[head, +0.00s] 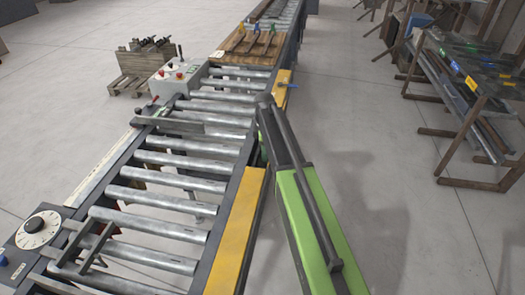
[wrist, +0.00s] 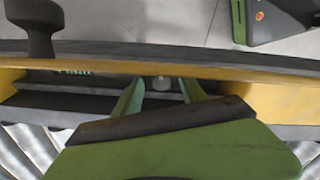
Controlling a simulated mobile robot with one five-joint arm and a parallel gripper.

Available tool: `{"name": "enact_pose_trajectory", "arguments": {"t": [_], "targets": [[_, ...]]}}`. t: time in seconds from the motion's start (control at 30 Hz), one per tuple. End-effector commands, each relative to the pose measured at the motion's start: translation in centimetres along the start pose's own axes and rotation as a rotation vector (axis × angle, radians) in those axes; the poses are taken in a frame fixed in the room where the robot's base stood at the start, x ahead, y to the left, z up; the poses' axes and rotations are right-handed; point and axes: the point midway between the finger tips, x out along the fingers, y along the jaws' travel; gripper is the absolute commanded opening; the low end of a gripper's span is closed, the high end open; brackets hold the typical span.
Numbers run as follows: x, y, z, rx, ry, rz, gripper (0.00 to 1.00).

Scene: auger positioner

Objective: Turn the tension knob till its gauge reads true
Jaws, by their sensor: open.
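A black knob on a round white dial (head: 37,228) sits on a grey box at the lower left of the roller conveyor in the head view. Its marks are too small to read, and I cannot tell whether it is the tension knob. My gripper is hidden behind my green arm at the conveyor's right side in the head view. In the wrist view my gripper (wrist: 161,90) is open, its two green fingers pointing at the yellow and dark rail. A small pale round knob (wrist: 162,83) shows between the fingertips, apparently untouched. Green marks (wrist: 73,71) show left of it.
The roller conveyor (head: 165,172) has a yellow side rail (head: 238,230). A control box (head: 178,77) with red buttons stands at its far left, and a wooden board (head: 232,59) with tools lies beyond. A rack (head: 470,95) stands right. A dark knob (wrist: 33,22) rises at upper left.

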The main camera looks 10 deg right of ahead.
Motion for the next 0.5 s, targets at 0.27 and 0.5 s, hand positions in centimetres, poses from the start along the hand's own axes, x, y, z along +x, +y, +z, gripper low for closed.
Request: {"name": "enact_pose_trajectory", "arguments": {"t": [0.27, 0.5], "targets": [[-3.0, 0.0, -0.1, 0.000, 0.001, -0.001, 0.48], [-8.3, 0.1, -0.1, 0.000, 0.000, 0.000, 0.48]]}}
